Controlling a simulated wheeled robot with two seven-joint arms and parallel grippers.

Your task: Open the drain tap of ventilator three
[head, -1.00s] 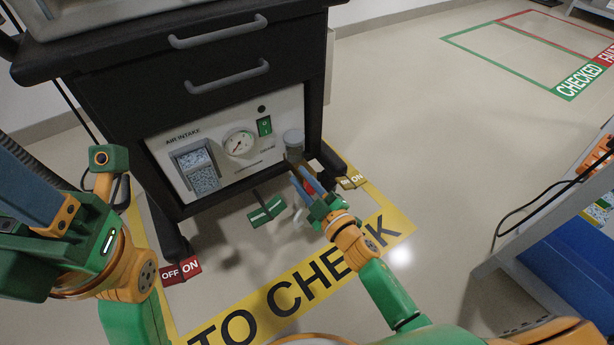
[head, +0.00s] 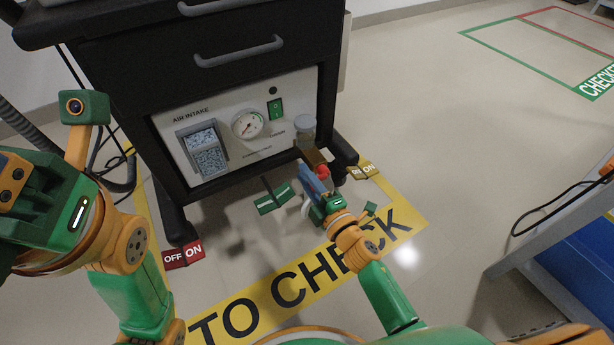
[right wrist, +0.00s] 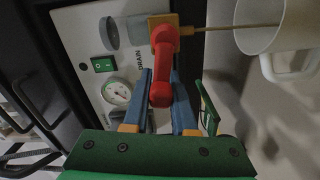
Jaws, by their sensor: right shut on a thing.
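The ventilator's drain tap has a red handle (head: 322,172) at the lower right of the front panel, below a clear jar (head: 304,128). In the right wrist view the red handle (right wrist: 161,62) lies between the blue fingers, beside the printed word DRAIN. My right gripper (head: 311,179) is shut on this handle. A thin yellow-brown line runs from the brass-coloured tap body (right wrist: 159,21) to a white mug (right wrist: 262,38). I cannot tell whether it is a tube or a stream. My left arm shows at the left; its fingers are out of view.
The ventilator panel (head: 235,165) carries a gauge (head: 247,124), a green switch (head: 276,108) and an air intake (head: 207,155). A cart (head: 555,240) stands at the right; floor between is clear.

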